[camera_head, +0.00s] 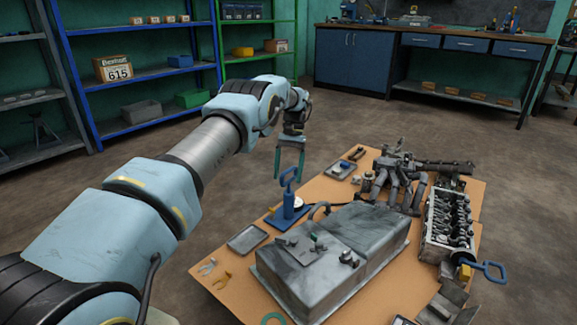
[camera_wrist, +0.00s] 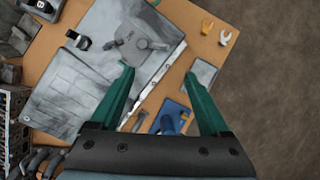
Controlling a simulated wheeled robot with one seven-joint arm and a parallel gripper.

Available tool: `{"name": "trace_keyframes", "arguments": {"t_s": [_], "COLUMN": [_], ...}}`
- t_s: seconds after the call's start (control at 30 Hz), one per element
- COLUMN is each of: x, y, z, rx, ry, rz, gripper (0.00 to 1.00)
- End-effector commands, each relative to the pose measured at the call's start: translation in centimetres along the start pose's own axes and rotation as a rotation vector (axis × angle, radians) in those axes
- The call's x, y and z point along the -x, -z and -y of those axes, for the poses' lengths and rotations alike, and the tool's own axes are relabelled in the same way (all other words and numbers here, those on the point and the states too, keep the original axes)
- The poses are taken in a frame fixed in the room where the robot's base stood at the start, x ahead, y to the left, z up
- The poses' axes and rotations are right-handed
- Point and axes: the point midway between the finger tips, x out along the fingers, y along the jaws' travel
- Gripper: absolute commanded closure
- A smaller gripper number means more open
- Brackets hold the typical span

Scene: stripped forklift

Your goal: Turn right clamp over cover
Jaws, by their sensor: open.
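A large grey metal box (camera_head: 345,235) lies on the wooden tabletop. A flat plate, apparently the cover (camera_head: 293,249), lies on its top and also shows in the wrist view (camera_wrist: 128,24). A dark clamp-like fitting (camera_head: 349,259) stands beside the plate; a black looped fitting (camera_wrist: 78,41) shows beside it in the wrist view. I cannot tell which fitting is the right clamp. My gripper (camera_head: 289,177) is above the table's far left edge, behind the box. Its teal fingers (camera_wrist: 158,72) are apart and empty in the wrist view.
A blue upright tool (camera_head: 289,205) stands beside the box, close under my gripper. A grey tray (camera_head: 248,238) and small yellow and white pieces lie along the left edge. An engine part (camera_head: 450,222) and blue-handled tool (camera_head: 489,271) are at right. Floor left is clear.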

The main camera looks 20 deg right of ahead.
Motion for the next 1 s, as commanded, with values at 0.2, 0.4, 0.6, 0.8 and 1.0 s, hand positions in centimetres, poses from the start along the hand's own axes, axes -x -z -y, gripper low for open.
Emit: {"name": "trace_keyframes", "arguments": {"t_s": [0.2,0.4,0.6,0.8,1.0], "x": [1.7,2.1,2.1,2.1,3.3], "y": [0.1,0.0,0.0,0.0,-0.6], "z": [0.0,0.0,0.0,0.0,2.0], "rx": [0.000,0.000,0.000,0.000,0.028], "ry": [0.000,0.000,0.000,0.000,-0.012], "rz": [-0.001,0.002,0.002,0.001,-0.024], "gripper": [0.20,0.20,0.20,0.20,0.20]}}
